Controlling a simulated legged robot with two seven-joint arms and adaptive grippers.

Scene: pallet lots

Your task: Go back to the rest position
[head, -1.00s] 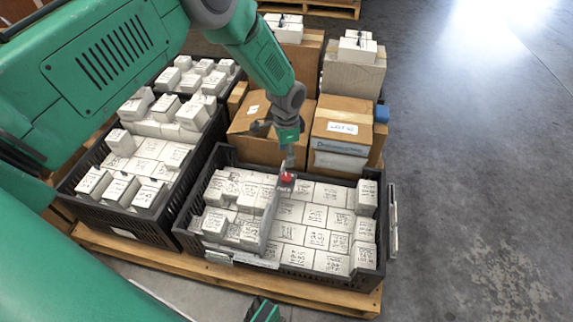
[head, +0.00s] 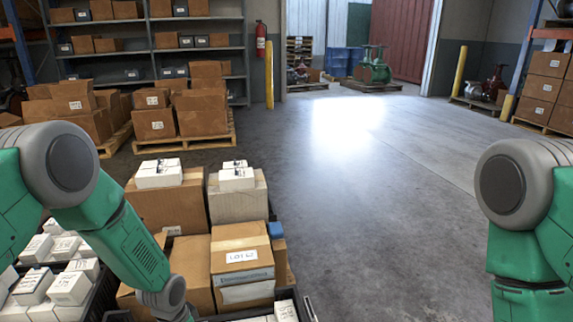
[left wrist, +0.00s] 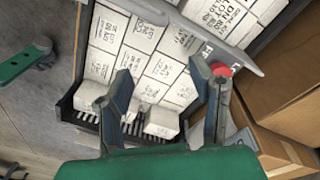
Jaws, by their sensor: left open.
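My left gripper (left wrist: 165,112) shows in the left wrist view, with its two dark fingers spread apart and nothing between them. It is over a black crate (left wrist: 88,60) of white labelled boxes (left wrist: 145,32). A grey divider (left wrist: 235,58) and a red round thing (left wrist: 221,70) lie near its right finger. In the head view my left arm (head: 130,245) reaches down past the bottom edge, so its gripper is hidden there. My right arm (head: 525,215) is at the right; its gripper is outside the head view. A green part at the left wrist view's left edge may belong to it.
Brown cartons (head: 242,255) with white boxes (head: 236,178) on top stand beyond the crates. Loaded pallets (head: 185,143) and shelving (head: 150,55) are at the back left. The grey floor (head: 390,210) at centre right is clear. A yellow post (head: 460,68) stands farther back.

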